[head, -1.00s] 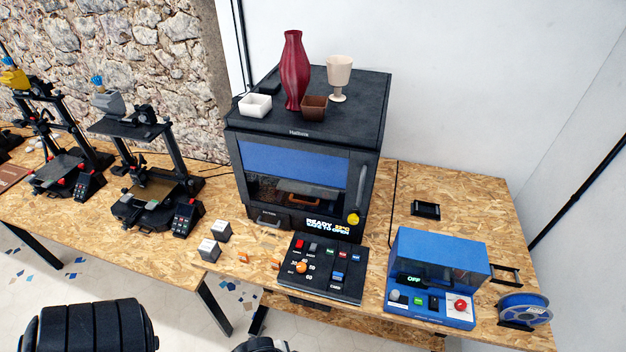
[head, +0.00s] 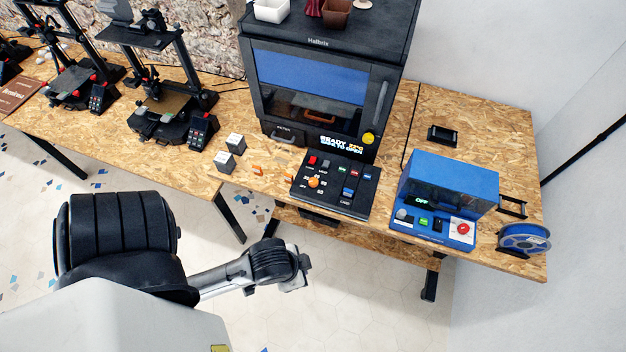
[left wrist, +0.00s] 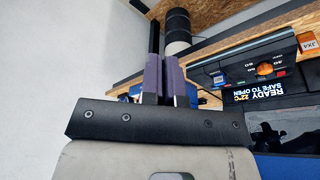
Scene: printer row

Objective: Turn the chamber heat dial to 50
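The chamber heat dial is an orange knob (head: 314,182) on a black control panel (head: 342,207) in front of the dark enclosed printer (head: 322,65). Numbers are printed around the dial, but its exact setting is too small to read. The dial also shows in the left wrist view (left wrist: 264,69), near the upper right. My left gripper (left wrist: 163,80) is empty, its purple-padded fingers close together. In the head view my left arm reaches in low, and the gripper end (head: 298,284) is in front of and below the table edge, apart from the panel. My right gripper is out of view.
The panel also carries red, grey, green and blue controls. The printer's display (head: 341,144) reads READY, SAFE TO OPEN. A blue machine (head: 447,190) stands to the right, with a blue spool (head: 524,238) beyond it. Two white-topped cubes (head: 224,161) sit left of the panel.

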